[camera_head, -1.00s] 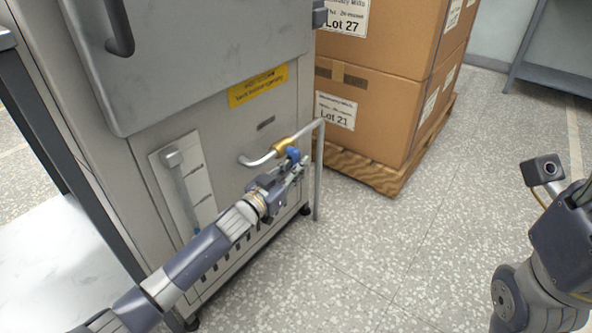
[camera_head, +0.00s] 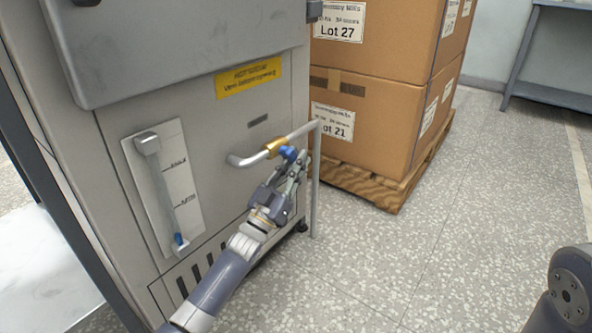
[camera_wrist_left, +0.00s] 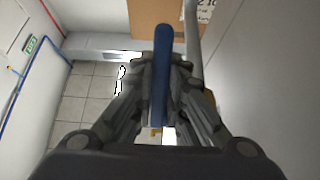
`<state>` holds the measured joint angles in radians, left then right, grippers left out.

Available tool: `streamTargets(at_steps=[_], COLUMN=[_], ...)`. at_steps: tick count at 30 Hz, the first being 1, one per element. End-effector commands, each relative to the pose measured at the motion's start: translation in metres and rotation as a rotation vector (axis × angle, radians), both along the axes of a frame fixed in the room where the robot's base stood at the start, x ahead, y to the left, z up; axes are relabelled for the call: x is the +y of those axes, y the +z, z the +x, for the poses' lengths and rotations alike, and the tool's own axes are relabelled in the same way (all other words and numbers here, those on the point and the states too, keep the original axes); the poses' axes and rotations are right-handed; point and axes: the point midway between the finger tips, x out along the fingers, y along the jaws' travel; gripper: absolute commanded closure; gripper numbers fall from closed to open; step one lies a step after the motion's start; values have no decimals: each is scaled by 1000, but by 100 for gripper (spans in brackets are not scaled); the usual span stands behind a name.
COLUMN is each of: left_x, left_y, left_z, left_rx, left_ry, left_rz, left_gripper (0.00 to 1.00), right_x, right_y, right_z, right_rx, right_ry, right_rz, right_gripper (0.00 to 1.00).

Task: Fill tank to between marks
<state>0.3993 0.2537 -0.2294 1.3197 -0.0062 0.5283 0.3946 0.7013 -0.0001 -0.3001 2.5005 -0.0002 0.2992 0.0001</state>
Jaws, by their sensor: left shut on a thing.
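The tank's grey steel cabinet (camera_head: 115,120) stands at the left. On its front is a sight gauge (camera_head: 165,185) with two labelled marks on a pale plate. A small blue patch (camera_head: 179,241) shows at the gauge's bottom, below the lower mark; I cannot tell whether it is liquid or a fitting. A pipe (camera_head: 300,132) with a brass valve (camera_head: 275,147) runs right of the gauge. My left gripper (camera_head: 293,165) is shut on the valve's blue lever (camera_head: 288,152). In the left wrist view the blue lever (camera_wrist_left: 161,75) stands between the fingers. My right gripper is out of view.
Stacked cardboard boxes (camera_head: 365,115) on a wooden pallet (camera_head: 370,187) stand behind the pipe, to the right. A yellow label (camera_head: 249,77) is on the cabinet. The speckled floor (camera_head: 450,220) at the right is clear. A grey bench (camera_head: 550,95) stands at the back right.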

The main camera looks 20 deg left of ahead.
Motion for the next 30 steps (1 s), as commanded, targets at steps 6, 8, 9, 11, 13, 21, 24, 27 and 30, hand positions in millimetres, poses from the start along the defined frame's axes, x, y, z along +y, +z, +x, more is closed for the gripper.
streamTargets(at_steps=[6,8,9,11,13,21,24,27,30], left_x=[0,0,0,0,0,0,0,2,7], left_y=[-1,-1,-1,-1,-1,0,-1,-6,-15], left_z=[0,0,0,0,0,0,-1,-6,-18], left_rx=[-7,-6,-6,-6,-6,-6,-6,-5,-4], left_ry=[0,0,0,0,0,0,0,0,0], left_rz=[-2,-2,-2,-2,-2,-2,-2,-2,-1], left_gripper=[100,100,100,100,83,78,78,78,78], right_x=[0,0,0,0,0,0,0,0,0], right_y=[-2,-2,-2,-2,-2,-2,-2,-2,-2], right_z=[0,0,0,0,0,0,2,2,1], right_rx=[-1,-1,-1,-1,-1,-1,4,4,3], right_ry=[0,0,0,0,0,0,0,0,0], right_rz=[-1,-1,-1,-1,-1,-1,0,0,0], right_gripper=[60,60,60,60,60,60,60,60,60])
